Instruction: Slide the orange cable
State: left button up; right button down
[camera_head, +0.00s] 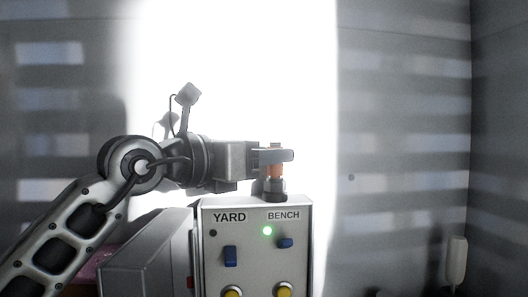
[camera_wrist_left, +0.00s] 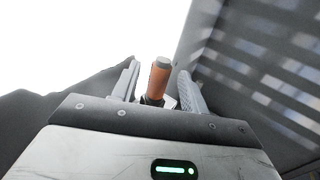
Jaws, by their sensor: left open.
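The orange cable (camera_head: 276,171) shows as a short orange upright piece at a dark socket on top of the grey panel box, above the BENCH label. In the left wrist view the orange piece (camera_wrist_left: 158,82) has a grey tip and stands between the two fingers. My left gripper (camera_head: 284,156) is open around it, with a gap on both sides in the left wrist view. The gripper hides part of the orange piece in the head view. My right gripper is not in view.
The grey panel box (camera_head: 256,262) has YARD and BENCH labels, a lit green lamp (camera_head: 267,231), blue switches (camera_head: 230,256) and yellow buttons (camera_head: 284,292). A grey case (camera_head: 150,258) stands to its left. A pale handset (camera_head: 457,262) hangs at the right. The space right of the box looks clear.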

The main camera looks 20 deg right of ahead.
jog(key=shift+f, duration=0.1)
pick_arm(q)
grip_shut()
notch_tip(320, 180, up, 2)
jog(key=shift+r+p, duration=0.2)
jog(key=shift+p, duration=0.35)
jog(key=shift+r, duration=0.3)
grip_release()
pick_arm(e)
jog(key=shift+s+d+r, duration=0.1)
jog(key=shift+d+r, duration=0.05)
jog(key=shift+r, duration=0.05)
